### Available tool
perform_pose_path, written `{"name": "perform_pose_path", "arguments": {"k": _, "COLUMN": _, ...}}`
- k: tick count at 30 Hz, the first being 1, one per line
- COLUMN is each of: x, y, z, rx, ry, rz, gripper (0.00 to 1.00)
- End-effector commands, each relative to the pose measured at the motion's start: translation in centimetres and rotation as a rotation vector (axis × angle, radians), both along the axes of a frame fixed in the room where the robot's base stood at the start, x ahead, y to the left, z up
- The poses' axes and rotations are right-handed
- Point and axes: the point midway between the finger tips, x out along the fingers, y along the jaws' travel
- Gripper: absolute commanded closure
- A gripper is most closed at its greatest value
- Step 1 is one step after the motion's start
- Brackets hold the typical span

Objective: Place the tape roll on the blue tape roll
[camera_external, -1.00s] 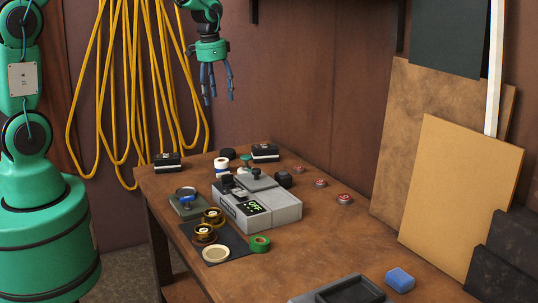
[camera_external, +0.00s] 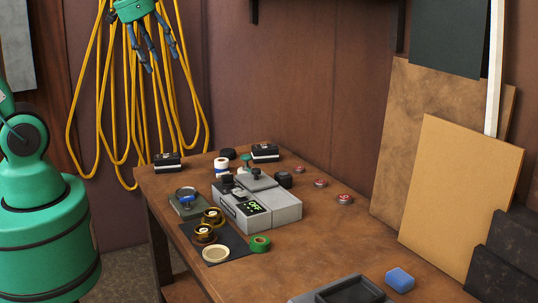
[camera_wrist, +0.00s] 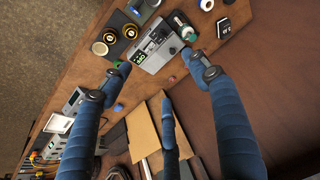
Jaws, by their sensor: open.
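A green tape roll (camera_external: 260,243) lies on the table just in front of the grey scale. A white roll (camera_external: 221,163) stands near the back, left of the scale's rear; it also shows in the wrist view (camera_wrist: 207,5). I cannot clearly make out a blue tape roll; a small blue item (camera_external: 187,198) sits on a dark plate left of the scale, too small to tell. My gripper (camera_external: 161,62) is open and empty, high above the far left of the table in front of the yellow cables. Its spread fingers (camera_wrist: 153,63) show in the wrist view, with the table far below.
The grey scale (camera_external: 288,208) reads OFF. Brass weights (camera_external: 213,217) and a pale dish (camera_external: 216,254) lie on a dark mat. A blue block (camera_external: 399,280) and a dark tray (camera_external: 350,291) are at the front. Boards (camera_external: 460,190) lean at right.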

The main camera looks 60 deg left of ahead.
Motion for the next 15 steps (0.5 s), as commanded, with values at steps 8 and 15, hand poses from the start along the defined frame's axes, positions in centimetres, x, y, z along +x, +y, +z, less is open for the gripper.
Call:
{"name": "perform_pose_path", "arguments": {"k": 8, "x": -6.7, "y": -2.3, "z": 0.1, "rx": -0.032, "ry": -0.073, "rz": 0.021, "gripper": 0.39}}
{"name": "perform_pose_path", "arguments": {"k": 15, "x": -9.1, "y": -3.0, "z": -0.3, "rx": -0.048, "ry": -0.098, "rz": 0.032, "gripper": 0.39}}
